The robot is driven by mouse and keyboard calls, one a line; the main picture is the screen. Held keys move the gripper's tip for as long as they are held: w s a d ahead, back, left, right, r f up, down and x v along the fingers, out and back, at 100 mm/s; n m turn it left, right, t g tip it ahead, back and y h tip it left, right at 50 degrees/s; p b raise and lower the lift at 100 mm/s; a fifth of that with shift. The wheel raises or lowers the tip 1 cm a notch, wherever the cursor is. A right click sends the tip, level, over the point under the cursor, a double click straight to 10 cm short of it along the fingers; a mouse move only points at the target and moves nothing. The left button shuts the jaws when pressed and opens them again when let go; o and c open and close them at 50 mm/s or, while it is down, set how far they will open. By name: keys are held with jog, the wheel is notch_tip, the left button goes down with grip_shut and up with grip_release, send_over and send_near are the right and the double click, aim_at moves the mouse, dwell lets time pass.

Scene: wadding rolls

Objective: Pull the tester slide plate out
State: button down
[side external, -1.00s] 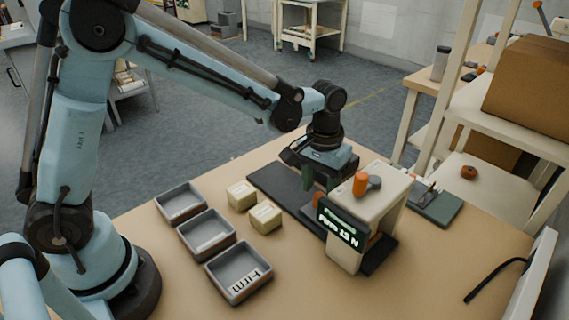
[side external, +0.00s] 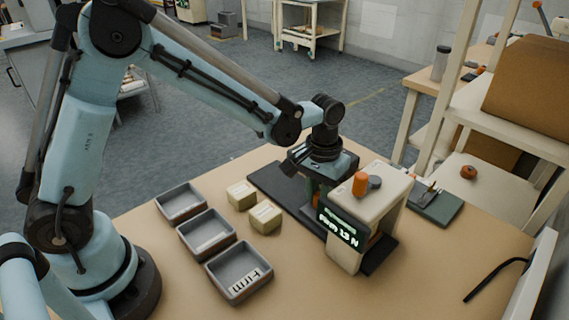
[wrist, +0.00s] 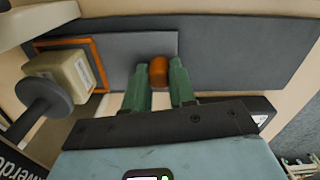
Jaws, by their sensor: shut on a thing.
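The tester (side external: 383,187) is a cream housing with an orange knob on top and a lit display reading about "Firm 13 N". In the wrist view its grey slide plate (wrist: 120,48) lies on a longer dark base (wrist: 235,40). The plate has an orange square frame (wrist: 97,62) at its left and an upright orange peg (wrist: 159,70) near its right end. A cream block (wrist: 62,80) sits at the frame. My gripper (wrist: 160,75) is shut on the peg, green fingers either side. In the side view the fingers (side external: 314,190) are partly hidden by the tester.
Two cream blocks (side external: 241,195) stand on the table left of the tester. Three grey trays (side external: 181,203) lie in a row beside them, the nearest labelled "Firm". A dark green pad (side external: 436,207) lies behind the tester. The dark base has bare length (side external: 266,180) behind my gripper.

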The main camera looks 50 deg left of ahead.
jog(key=a, duration=1.3)
jog(key=shift+a, duration=0.3)
jog(key=c, duration=0.9)
grip_release()
notch_tip(320, 180, up, 12)
jog(key=shift+r, duration=0.1)
jog(key=shift+s, duration=0.1)
